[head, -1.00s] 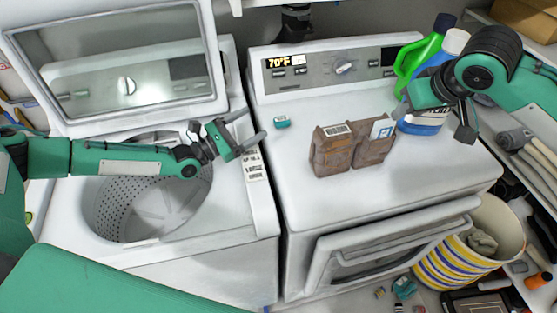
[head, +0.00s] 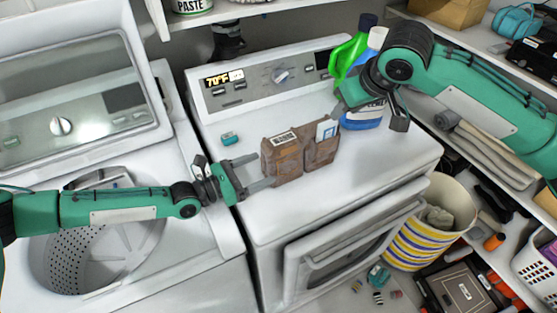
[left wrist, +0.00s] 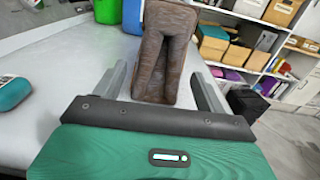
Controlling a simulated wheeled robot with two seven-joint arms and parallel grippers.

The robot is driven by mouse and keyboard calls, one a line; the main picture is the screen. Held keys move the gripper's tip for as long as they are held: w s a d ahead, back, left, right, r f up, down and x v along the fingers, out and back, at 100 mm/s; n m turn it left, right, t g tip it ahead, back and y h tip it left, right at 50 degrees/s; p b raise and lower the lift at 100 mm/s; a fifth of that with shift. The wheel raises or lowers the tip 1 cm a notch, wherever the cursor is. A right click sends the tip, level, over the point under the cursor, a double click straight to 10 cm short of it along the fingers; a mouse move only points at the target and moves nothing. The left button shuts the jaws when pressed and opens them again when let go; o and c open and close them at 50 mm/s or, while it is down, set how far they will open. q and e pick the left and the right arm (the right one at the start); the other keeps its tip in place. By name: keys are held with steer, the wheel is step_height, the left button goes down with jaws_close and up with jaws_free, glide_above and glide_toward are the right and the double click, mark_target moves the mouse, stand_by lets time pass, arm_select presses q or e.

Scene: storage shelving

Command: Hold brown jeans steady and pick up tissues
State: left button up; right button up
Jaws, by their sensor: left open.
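The brown jeans (head: 285,160) stand folded upright on top of the white dryer, with a white label at the upper left. A small blue-and-white packet (head: 327,130), apparently the tissues, sticks out at their upper right. My left gripper (head: 261,172) is open at the left side of the jeans. In the left wrist view the jeans (left wrist: 165,55) stand upright ahead, between the lines of the two open fingers (left wrist: 160,88); I cannot tell whether they touch. My right gripper (head: 375,108) hangs right of the jeans, in front of the bottles; its jaw opening is unclear.
A green bottle (head: 347,55) and a blue bottle (head: 362,122) stand at the dryer's back right. The washer (head: 170,235) is open at left. The dryer top (head: 375,170) in front is clear.

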mark_target(280, 161)
arm_select(q)
steer(key=x, duration=0.7)
steer(key=shift+c, duration=0.2)
